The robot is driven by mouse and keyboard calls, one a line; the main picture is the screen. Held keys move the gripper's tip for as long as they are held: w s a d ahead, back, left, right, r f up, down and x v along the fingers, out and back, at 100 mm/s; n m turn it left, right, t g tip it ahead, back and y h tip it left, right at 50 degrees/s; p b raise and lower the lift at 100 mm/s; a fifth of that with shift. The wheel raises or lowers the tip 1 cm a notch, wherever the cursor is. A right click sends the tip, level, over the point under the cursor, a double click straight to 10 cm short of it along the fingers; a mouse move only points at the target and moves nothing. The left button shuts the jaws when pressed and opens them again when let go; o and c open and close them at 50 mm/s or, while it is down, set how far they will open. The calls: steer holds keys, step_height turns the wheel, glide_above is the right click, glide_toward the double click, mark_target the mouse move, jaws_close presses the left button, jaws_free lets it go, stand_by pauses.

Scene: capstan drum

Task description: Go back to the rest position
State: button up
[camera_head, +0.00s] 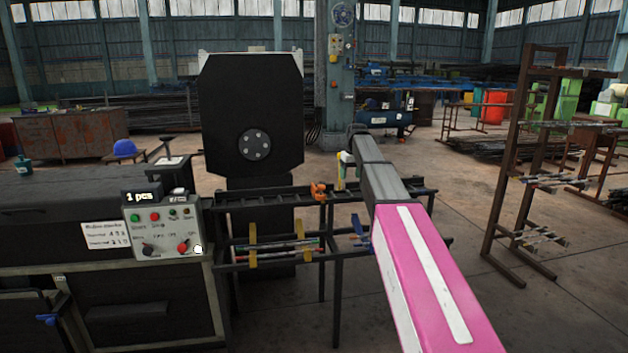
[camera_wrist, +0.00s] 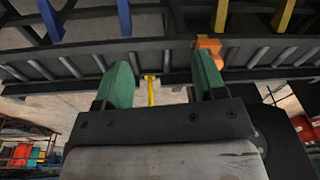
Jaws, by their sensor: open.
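My gripper (camera_wrist: 160,68) is open in the wrist view, its two green fingers spread apart. No held object shows between them. A thin yellow piece (camera_wrist: 150,90) shows in the gap, and I cannot tell its distance. In the head view my pink and grey arm reaches forward over the right end of a dark rack (camera_head: 268,200). My gripper (camera_head: 341,178) there is small and points down near the rack. An orange clamp-like part (camera_head: 319,191) is just left of it. It also shows beside the right finger in the wrist view (camera_wrist: 208,45).
A black machine plate with a bolted hub (camera_head: 254,145) stands behind the rack. A control box (camera_head: 162,229) with a "1 pcs" display is at the left. Rods (camera_head: 277,248) lie on the lower rack. A brown shelf frame (camera_head: 505,170) stands right, with open floor before it.

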steer(key=s+d+f+m, duration=0.2)
steer(key=s+f, duration=1.7)
steer(key=f, duration=0.2)
steer(key=s+f, duration=0.4)
steer(key=s, duration=0.3)
steer(key=s+d+f+m, duration=0.1)
steer(key=s+f, duration=0.2)
steer(key=s, duration=0.4)
steer(key=s+d+f+m+g+h, duration=0.1)
steer(key=s+f, duration=0.3)
steer(key=s, duration=0.3)
steer(key=shift+f, duration=0.3)
